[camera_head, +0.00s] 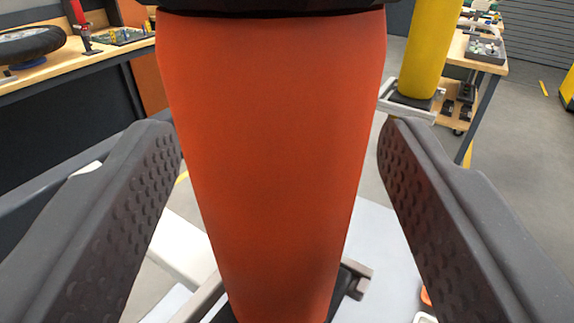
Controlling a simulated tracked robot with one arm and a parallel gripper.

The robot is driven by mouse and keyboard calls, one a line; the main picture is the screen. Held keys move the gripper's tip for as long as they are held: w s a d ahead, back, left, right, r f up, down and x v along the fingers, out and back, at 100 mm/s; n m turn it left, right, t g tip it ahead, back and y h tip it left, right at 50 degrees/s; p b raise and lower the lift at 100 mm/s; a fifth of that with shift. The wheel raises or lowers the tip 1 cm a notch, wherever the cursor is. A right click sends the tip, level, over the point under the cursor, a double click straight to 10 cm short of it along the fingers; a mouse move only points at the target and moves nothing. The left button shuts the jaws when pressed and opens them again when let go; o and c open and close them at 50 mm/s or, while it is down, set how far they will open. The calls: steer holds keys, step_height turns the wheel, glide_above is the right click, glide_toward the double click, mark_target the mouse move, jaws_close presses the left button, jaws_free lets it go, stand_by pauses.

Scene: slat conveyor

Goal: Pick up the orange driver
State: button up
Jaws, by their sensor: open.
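The orange driver (275,150) fills the middle of the view, upright and very close. Its body narrows toward the bottom, and a black band crosses its top. My gripper (282,150) is open, with one dark padded finger on each side of the driver. The left finger's tip is near the driver's left edge and the right finger's tip is near its right edge. I cannot tell whether either finger touches it. The driver's top is cut off by the frame.
A yellow cylinder (430,45) stands in a grey holder behind on the right. A workbench (110,48) with a black wheel (28,45) is at the back left. Another table (462,50) with a grey tray (486,50) is at the back right. Grey floor shows at the right.

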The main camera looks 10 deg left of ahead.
steer(key=shift+w+a, duration=0.25)
steer(key=shift+w, duration=0.85)
jaws_close()
steer(key=shift+r, duration=0.1)
